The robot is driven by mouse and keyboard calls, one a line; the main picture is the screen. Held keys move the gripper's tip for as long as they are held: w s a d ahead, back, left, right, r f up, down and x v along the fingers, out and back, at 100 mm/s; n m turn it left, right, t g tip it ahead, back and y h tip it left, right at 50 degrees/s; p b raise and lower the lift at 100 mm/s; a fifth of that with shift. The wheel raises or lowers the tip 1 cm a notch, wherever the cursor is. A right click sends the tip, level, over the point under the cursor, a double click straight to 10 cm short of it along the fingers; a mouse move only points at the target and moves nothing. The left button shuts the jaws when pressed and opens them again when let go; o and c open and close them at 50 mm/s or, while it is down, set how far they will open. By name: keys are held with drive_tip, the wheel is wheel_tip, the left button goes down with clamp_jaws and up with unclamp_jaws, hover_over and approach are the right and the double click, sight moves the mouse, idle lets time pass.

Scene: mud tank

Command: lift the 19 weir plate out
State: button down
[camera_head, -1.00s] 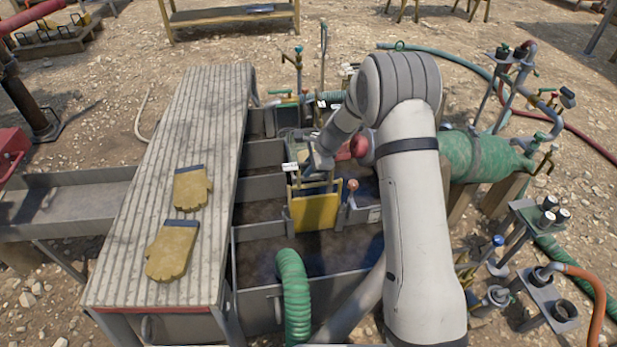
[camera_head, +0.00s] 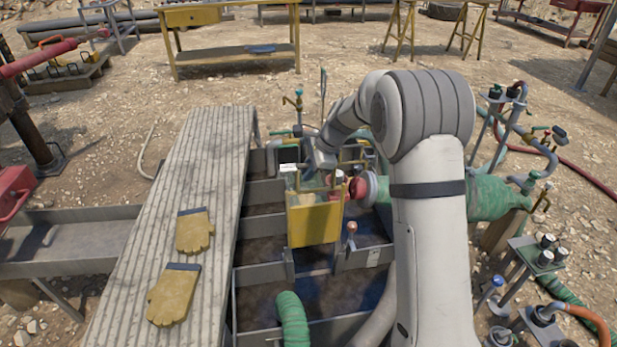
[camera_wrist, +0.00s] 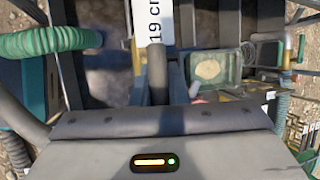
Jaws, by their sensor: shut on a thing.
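The yellow weir plate (camera_head: 315,224) hangs upright over the middle of the mud tank in the head view. A white tag reading "19 c", cut off by the frame edge, shows in the wrist view (camera_wrist: 154,26). My gripper (camera_head: 322,172) is above the plate, shut on its top bar; the wrist view shows the fingers (camera_wrist: 158,85) around a dark grip. The plate's lower edge looks level with or just above the tops of the slot posts (camera_head: 289,262); I cannot tell whether it is fully clear.
The tank's cross walls (camera_head: 262,228) lie in front and behind. A red-knobbed lever (camera_head: 351,232) stands close right of the plate. A green hose (camera_head: 292,322) enters the front compartment. A ribbed walkway (camera_head: 190,235) with two gloves runs along the left. A green cylinder (camera_head: 495,199) lies right.

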drive_tip(key=shift+r, duration=0.25)
wheel_tip(320, 180, up, 3)
drive_tip(key=p, duration=0.6)
drive_tip(key=shift+w+f, duration=0.1)
wheel_tip(320, 180, up, 2)
drive_tip(key=p, duration=0.6)
drive_tip(key=shift+p, duration=0.4)
drive_tip(key=shift+r+p, duration=1.6)
drive_tip(key=shift+r, duration=0.7)
